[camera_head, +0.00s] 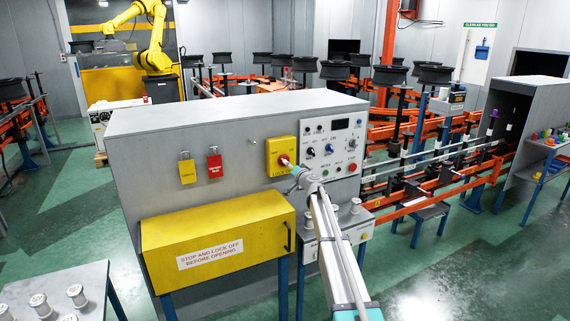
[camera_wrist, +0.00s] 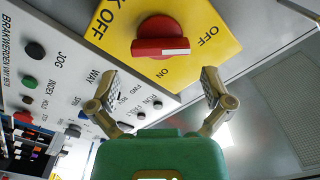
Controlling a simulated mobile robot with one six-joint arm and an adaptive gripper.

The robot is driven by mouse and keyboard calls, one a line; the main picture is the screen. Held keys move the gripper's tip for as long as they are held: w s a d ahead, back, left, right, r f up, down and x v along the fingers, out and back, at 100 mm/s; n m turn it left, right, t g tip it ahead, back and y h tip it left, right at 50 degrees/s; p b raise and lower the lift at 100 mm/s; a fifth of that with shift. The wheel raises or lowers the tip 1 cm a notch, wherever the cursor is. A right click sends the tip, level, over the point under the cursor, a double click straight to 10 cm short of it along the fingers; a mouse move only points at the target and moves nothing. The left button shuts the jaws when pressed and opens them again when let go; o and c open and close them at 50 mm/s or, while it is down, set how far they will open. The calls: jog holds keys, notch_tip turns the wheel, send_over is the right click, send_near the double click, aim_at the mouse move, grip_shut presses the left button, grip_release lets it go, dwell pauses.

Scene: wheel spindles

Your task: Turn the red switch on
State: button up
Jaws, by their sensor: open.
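The red switch (camera_head: 284,159) sits on a yellow plate (camera_head: 274,146) on the front of the grey cabinet. In the wrist view the red switch (camera_wrist: 160,38) is a round knob with a bar handle and a white stripe lying roughly across the picture. The yellow plate (camera_wrist: 115,25) shows "OFF" to the right of the knob and "ON" below it. My gripper (camera_head: 297,177) is in front of the plate in the head view. In the wrist view my gripper (camera_wrist: 159,84) is open and empty, its fingertips apart and below the knob in the picture.
A control panel (camera_head: 333,143) with buttons and knobs is right of the plate. A red padlock (camera_head: 215,166) and a yellow padlock (camera_head: 187,172) hang to the left. A yellow box (camera_head: 218,240) juts out below. A table (camera_head: 55,290) with white spools stands at lower left.

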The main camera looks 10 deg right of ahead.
jog(key=shift+x, duration=2.6)
jog(key=c, duration=0.8)
